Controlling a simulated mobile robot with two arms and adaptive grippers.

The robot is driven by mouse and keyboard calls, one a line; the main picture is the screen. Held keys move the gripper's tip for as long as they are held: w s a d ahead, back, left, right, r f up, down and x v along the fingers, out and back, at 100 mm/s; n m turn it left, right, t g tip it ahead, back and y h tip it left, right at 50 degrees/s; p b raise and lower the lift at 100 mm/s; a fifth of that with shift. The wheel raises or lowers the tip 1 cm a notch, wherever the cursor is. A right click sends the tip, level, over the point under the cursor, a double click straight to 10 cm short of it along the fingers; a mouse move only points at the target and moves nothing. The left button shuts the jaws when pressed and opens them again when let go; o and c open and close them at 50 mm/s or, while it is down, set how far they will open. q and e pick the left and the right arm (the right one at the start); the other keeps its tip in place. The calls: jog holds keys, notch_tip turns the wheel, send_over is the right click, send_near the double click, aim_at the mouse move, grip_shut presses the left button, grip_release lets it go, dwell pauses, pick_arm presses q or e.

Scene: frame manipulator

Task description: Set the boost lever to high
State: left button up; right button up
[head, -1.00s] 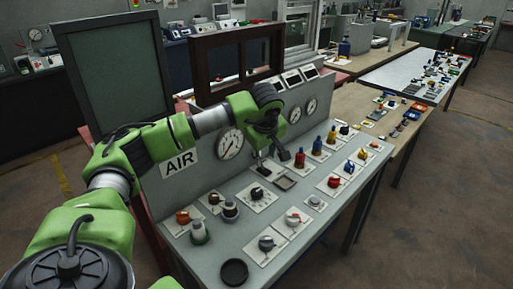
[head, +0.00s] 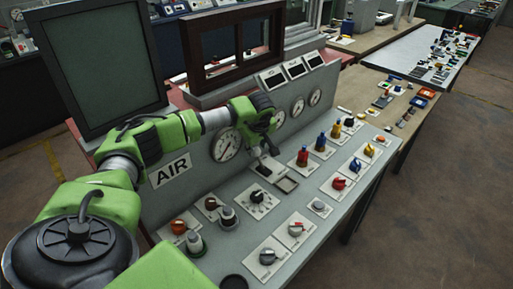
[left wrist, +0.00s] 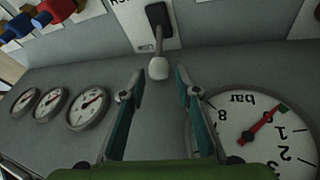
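The lever that appears to be the boost lever has a pale round knob (left wrist: 158,68) on a thin light stem, rising from a black slotted base (left wrist: 159,18) in the left wrist view. In the head view its dark base (head: 263,170) is on the grey console, just below my left gripper (head: 262,146). In the left wrist view my left gripper (left wrist: 158,82) is open, its two teal fingers apart. The knob is near the gap between the fingertips, and neither finger visibly touches it. The lever's label is cut off. My right gripper is not in view.
A large pressure gauge (left wrist: 258,130) and several small gauges (left wrist: 87,107) are on the console's upright panel, close to my fingers. Red (head: 303,156) and blue (head: 321,142) controls stand right of the lever. Several knobs, such as a black one (head: 257,197), lie in front.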

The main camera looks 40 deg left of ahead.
aim_at(256, 151)
pick_arm(q)
jog(key=x, duration=0.4)
jog(key=shift+p, duration=0.4)
jog(key=shift+a+f, duration=0.1)
jog(key=shift+f, duration=0.05)
grip_shut()
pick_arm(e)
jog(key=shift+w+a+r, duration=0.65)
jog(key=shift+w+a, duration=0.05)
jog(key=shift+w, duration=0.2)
